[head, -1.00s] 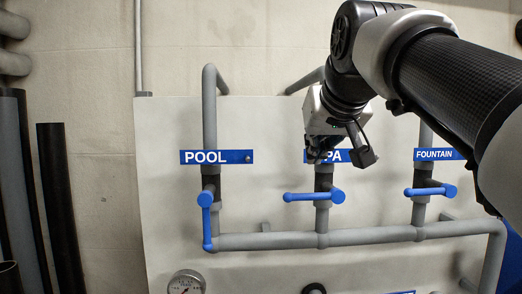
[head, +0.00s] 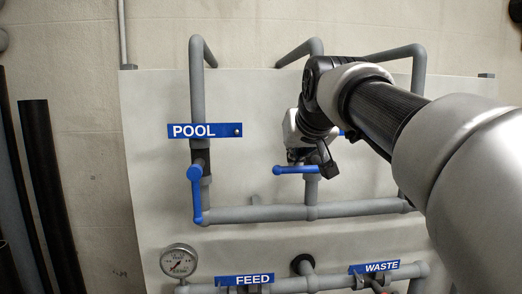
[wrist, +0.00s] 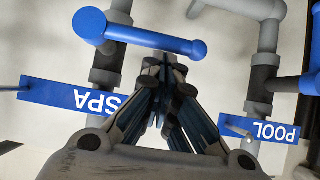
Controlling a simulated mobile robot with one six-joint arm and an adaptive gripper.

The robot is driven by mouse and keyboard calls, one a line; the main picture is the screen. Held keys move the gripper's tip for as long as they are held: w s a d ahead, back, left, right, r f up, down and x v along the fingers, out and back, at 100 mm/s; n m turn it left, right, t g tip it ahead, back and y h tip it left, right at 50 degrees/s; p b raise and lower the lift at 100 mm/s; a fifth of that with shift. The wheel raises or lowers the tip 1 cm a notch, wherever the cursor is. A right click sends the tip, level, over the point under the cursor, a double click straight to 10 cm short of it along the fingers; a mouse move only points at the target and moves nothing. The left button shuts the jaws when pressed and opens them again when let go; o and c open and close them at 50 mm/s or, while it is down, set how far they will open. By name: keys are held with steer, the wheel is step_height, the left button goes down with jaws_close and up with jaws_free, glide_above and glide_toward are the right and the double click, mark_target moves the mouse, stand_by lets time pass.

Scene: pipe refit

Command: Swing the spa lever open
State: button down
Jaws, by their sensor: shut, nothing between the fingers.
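The blue spa lever (head: 294,169) lies crosswise to its grey vertical pipe in the head view, its free end to the left. In the wrist view, which is upside down, the spa lever (wrist: 145,38) spans from its round pivot at left to its free end at right. My gripper (head: 301,157) is just above the lever in the head view and hides most of the SPA label. In the wrist view my gripper (wrist: 166,62) is shut and empty, its fingertips close to the lever's free half. I cannot tell whether they touch it. The SPA label (wrist: 78,96) shows there.
The blue pool lever (head: 196,194) hangs along its pipe at left, under the POOL label (head: 204,131). A pressure gauge (head: 179,262) and the FEED (head: 252,280) and WASTE (head: 374,267) labels are below. My arm hides the fountain valve. Black pipes (head: 50,190) stand at far left.

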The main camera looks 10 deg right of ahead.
steer(key=shift+a+f, duration=0.15)
steer(key=shift+f, duration=0.1)
steer(key=shift+s+a+f+n+h+b, duration=0.15)
steer(key=shift+f+n+h+b, duration=0.2)
steer(key=shift+h+b, duration=0.2)
